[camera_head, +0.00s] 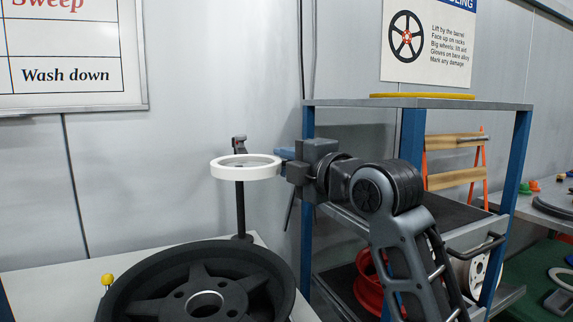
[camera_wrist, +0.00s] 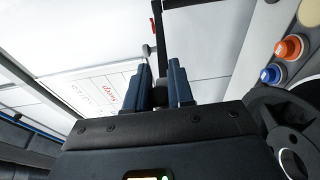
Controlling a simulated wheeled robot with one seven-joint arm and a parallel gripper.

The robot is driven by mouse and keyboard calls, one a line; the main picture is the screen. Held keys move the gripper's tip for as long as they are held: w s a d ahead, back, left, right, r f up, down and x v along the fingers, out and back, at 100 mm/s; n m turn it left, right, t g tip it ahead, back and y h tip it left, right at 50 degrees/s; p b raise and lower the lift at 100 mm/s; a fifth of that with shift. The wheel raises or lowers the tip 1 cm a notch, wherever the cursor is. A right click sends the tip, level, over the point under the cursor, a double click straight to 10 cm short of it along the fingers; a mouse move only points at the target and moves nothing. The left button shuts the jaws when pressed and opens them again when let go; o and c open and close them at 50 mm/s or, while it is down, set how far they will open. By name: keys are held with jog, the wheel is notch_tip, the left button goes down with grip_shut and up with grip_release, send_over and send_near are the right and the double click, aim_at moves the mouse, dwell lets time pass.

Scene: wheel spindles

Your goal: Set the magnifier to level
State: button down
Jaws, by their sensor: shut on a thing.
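The magnifier (camera_head: 230,172) is a white ring on a dark upright post (camera_head: 240,208) with a dark foot, on the pale bench at the left. In the head view the ring looks close to level, seen slightly from above. A dark joint with a small reddish part shows behind it at the post's top. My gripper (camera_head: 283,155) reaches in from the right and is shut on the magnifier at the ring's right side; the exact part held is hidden. In the wrist view the blue fingers (camera_wrist: 162,78) stand either side of a dark bar.
A large black wheel (camera_head: 200,285) lies on the bench in front of the magnifier, with a yellow knob (camera_head: 107,280) at its left. A blue-framed rack (camera_head: 415,104) with wheels stands close at the right, behind my arm. The wall is behind.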

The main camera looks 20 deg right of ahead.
jog(key=shift+r, duration=0.1)
jog(key=c, duration=1)
grip_release()
jog(key=shift+s, duration=0.15)
jog(key=b+v, duration=0.1)
jog(key=v, duration=0.6)
jog(key=shift+s, duration=0.3)
